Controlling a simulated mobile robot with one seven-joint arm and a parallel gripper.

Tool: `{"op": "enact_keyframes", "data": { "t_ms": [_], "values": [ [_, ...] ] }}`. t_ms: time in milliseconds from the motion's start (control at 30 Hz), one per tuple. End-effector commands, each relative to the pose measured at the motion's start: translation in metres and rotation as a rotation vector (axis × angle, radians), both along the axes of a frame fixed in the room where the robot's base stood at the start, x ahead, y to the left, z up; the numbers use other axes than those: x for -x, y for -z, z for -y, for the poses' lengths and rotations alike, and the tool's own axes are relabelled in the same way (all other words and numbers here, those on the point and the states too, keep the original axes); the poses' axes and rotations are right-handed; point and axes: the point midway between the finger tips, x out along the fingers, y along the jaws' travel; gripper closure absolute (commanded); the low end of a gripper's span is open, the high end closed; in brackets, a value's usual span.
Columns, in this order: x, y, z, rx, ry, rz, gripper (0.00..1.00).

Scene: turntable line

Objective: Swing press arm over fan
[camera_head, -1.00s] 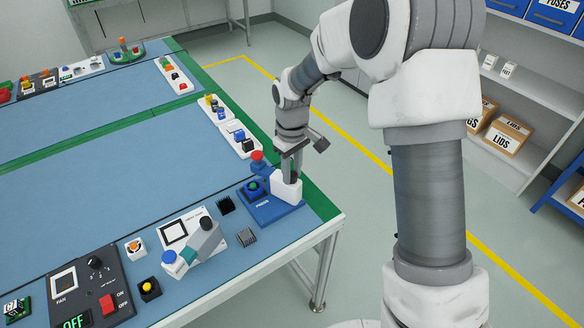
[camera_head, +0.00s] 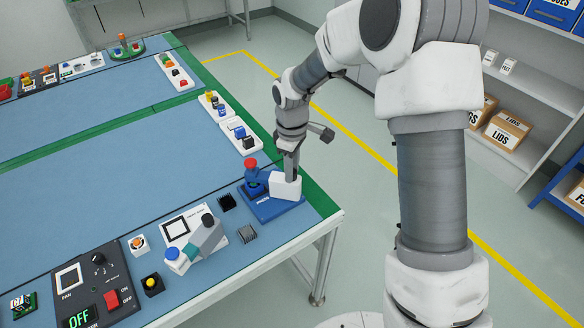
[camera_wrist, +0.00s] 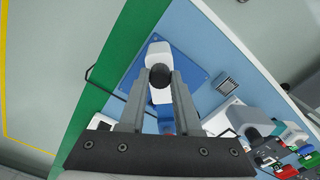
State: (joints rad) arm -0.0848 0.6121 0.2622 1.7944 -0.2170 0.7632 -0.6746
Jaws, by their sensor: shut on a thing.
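The press has a blue base (camera_head: 266,207) with a white block (camera_head: 285,187) near the table's right corner. Its blue arm (camera_head: 255,180) carries a red knob (camera_head: 251,163) and stands over the left part of the base. The wrist view shows a round black knob (camera_wrist: 160,76) on the white part of the press (camera_wrist: 159,50). My gripper (camera_head: 290,178) points down at the white block; in the wrist view my gripper (camera_wrist: 161,80) is shut on the black knob. The fan is not clearly visible; the spot beneath the arm is hidden.
A second fixture (camera_head: 203,243) with a grey arm and blue knob stands to the left. Near it are a finned block (camera_head: 247,233), a dark square part (camera_head: 227,202) and a yellow button (camera_head: 152,284). A fan panel (camera_head: 92,290) reads OFF. White part trays (camera_head: 229,122) line the green edge.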

Motion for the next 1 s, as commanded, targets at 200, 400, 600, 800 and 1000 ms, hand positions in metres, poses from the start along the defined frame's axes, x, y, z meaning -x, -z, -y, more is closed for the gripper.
{"op": "enact_keyframes", "data": {
  "t_ms": [200, 400, 600, 800, 1000],
  "values": [
    [-0.001, -0.001, 0.000, 0.000, -0.001, 0.002, 0.63],
    [0.000, 0.000, 0.000, 0.000, 0.000, 0.001, 0.38],
    [0.000, 0.000, 0.000, 0.000, 0.000, 0.001, 0.38],
    [-0.001, -0.015, 0.000, -0.001, 0.001, 0.003, 0.38],
    [-0.001, -0.059, 0.000, -0.001, 0.001, 0.006, 0.38]
  ]
}}
